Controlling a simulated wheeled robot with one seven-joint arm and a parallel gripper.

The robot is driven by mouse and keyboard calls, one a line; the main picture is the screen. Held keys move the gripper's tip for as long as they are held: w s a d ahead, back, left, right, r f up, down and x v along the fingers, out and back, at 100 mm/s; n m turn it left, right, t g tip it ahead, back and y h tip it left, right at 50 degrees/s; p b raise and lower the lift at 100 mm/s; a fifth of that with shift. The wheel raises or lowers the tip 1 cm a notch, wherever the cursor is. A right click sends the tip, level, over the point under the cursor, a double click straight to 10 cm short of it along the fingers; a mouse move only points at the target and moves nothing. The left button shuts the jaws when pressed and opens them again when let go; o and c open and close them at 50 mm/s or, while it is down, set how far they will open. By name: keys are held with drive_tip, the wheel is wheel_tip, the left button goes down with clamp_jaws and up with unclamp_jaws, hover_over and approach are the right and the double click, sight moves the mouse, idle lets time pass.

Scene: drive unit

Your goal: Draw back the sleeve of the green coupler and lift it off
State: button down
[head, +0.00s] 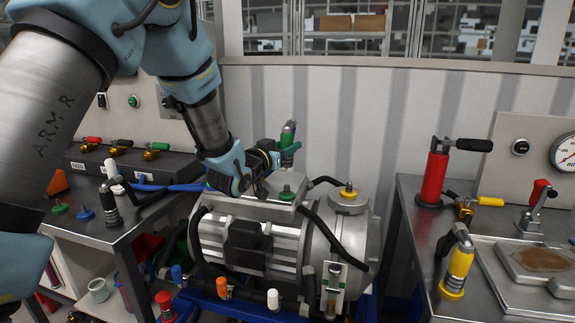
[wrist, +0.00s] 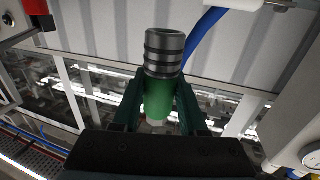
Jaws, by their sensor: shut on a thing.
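The green coupler (wrist: 158,97) has a green body and a ribbed grey metal end. My gripper (wrist: 157,105) is shut on it, with one dark green finger on each side of the body. In the head view the coupler (head: 288,136) stands roughly upright in my gripper (head: 287,150) above the drive unit (head: 245,232). A green-ringed fitting (head: 287,191) on top of the unit lies below it, and a gap shows between them.
A yellow-ringed fitting (head: 348,189) and black hoses stand on the unit close by. Left is a bench (head: 125,232) with a valve block (head: 130,165) and blue hose. Right is a bench (head: 412,200) with a red hand pump (head: 433,178) and yellow coupler (head: 457,268).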

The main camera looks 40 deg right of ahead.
sight(287, 123)
drive_tip(key=shift+r, duration=0.75)
drive_tip(key=shift+r, duration=0.6)
drive_tip(key=shift+r, duration=0.1)
drive_tip(key=shift+r+p, duration=0.95)
drive_tip(key=shift+r, duration=1.4)
